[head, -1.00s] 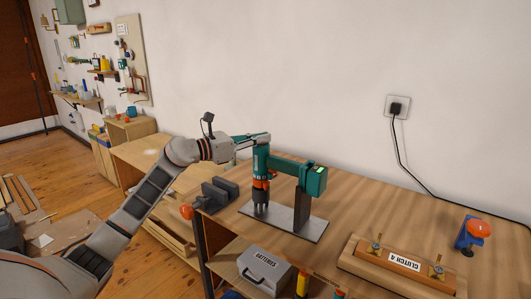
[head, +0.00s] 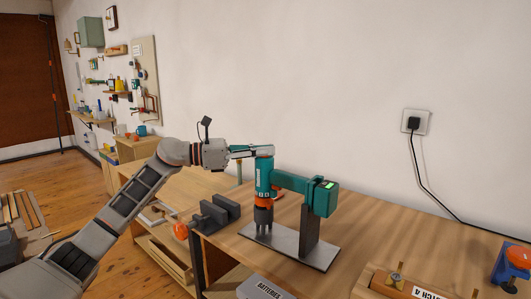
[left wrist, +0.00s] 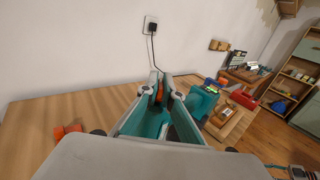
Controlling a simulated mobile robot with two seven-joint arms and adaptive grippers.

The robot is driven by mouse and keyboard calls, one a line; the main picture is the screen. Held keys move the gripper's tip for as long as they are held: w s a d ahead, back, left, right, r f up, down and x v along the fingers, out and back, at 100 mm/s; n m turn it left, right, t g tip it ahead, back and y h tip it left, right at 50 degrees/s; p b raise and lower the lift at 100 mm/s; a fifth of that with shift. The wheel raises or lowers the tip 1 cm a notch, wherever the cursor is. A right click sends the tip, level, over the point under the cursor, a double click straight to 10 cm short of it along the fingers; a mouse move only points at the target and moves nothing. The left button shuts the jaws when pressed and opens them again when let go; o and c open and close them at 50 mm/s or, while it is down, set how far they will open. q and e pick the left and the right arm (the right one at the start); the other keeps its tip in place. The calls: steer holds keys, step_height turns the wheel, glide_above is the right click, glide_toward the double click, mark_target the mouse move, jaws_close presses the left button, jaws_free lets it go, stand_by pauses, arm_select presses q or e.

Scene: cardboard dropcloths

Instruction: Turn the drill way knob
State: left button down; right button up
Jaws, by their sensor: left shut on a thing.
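The teal-and-orange drill (head: 263,178) stands upright in a stand, its dark chuck pointing down at the grey metal base plate (head: 285,246). A teal arm joins it to a box with a small green display (head: 326,190). My left gripper (head: 262,151) reaches in from the left at the drill's top and is shut there. The exact part it holds is hidden in the head view. In the left wrist view, the fingers (left wrist: 161,94) come close together around a small orange part. I cannot make out the knob separately. My right gripper is not in view.
A dark grey vise (head: 216,214) sits left of the drill on the wooden workbench (head: 385,225). A clutch board (head: 395,288) and an orange-topped clamp (head: 518,258) are at right. A grey batteries box (head: 263,289) is below.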

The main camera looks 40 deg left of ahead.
arm_select(q)
steer(key=shift+f, duration=0.15)
steer(key=c, duration=2.2)
jaws_free()
steer(key=shift+a, duration=0.1)
steer(key=v, duration=1.1)
steer(key=shift+s+a, duration=0.25)
steer(key=shift+s, duration=0.05)
